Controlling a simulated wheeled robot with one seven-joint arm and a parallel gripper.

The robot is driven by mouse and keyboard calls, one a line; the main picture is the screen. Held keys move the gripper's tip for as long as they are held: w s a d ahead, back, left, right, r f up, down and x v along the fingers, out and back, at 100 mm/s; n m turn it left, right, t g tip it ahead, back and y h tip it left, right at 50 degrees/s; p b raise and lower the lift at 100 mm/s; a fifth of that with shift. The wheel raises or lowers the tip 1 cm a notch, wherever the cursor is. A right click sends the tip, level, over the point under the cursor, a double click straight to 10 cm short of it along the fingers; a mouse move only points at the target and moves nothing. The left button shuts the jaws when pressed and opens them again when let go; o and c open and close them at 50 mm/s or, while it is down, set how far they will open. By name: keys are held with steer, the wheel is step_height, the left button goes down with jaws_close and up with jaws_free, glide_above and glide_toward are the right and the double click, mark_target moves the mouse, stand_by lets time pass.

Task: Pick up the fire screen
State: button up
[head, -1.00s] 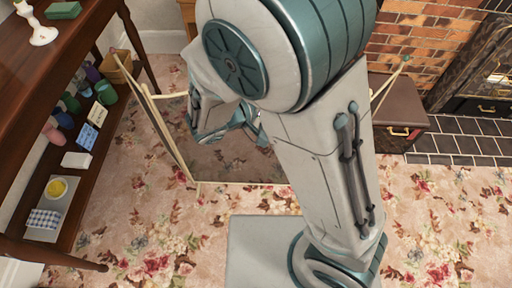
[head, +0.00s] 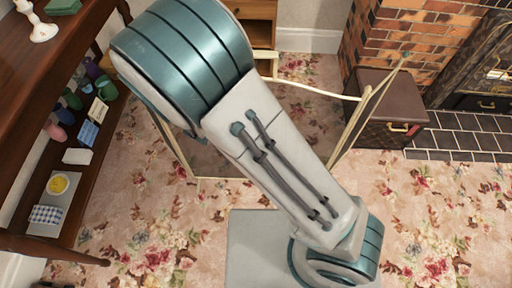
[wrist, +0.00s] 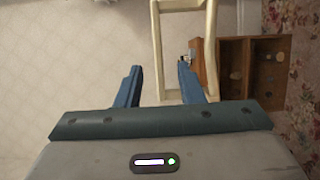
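The fire screen (head: 365,112) is a folding screen with a thin cream frame and dark see-through panels, standing upright on the flowered carpet. My arm covers its middle and much of its left side in the head view. In the wrist view, part of its cream frame (wrist: 210,50) runs up the picture ahead of my gripper (wrist: 159,66). The blue fingers are apart with nothing held. One cream post lies between the fingertips in the picture; I cannot tell how far beyond them it is. My gripper is hidden behind my arm in the head view.
A wooden drawer cabinet (wrist: 253,70) stands just right of the frame in the wrist view. A dark shelf table (head: 75,222) with small items is at the left. A brown chest (head: 392,105) and brick fireplace (head: 420,40) are at the right. Carpet in front is clear.

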steer(key=x, duration=0.5)
steer(key=shift+w+a, duration=0.15)
steer(key=shift+w, duration=0.05)
jaws_close()
stand_by(1.1)
steer(key=shift+r, duration=0.15)
